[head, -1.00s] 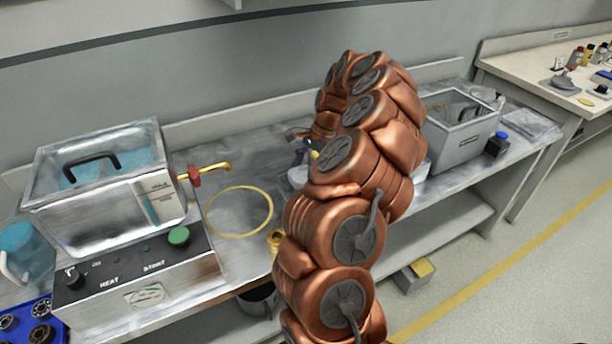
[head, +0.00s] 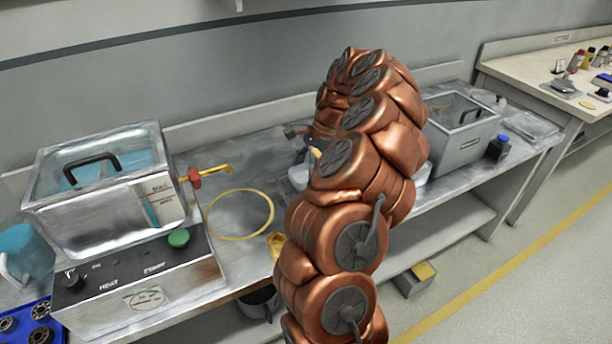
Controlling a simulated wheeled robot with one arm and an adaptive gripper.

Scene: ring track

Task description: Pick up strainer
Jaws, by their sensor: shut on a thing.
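My copper arm fills the middle of the head view and hides most of its own end. Only a small dark part of what looks like my gripper (head: 303,153) shows at the arm's left edge, over the steel bench. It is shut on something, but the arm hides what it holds. A small dark brown piece (head: 294,132) sticks out to the left just above; I cannot tell what it belongs to. I cannot make out the strainer for certain.
A steel bath (head: 70,205) with a control box (head: 110,290) stands at left. A yellow ring (head: 211,222) lies on the steel bench (head: 240,170). A grey tank (head: 462,145) and a blue-capped bottle (head: 498,147) stand right. A bucket (head: 262,303) is below.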

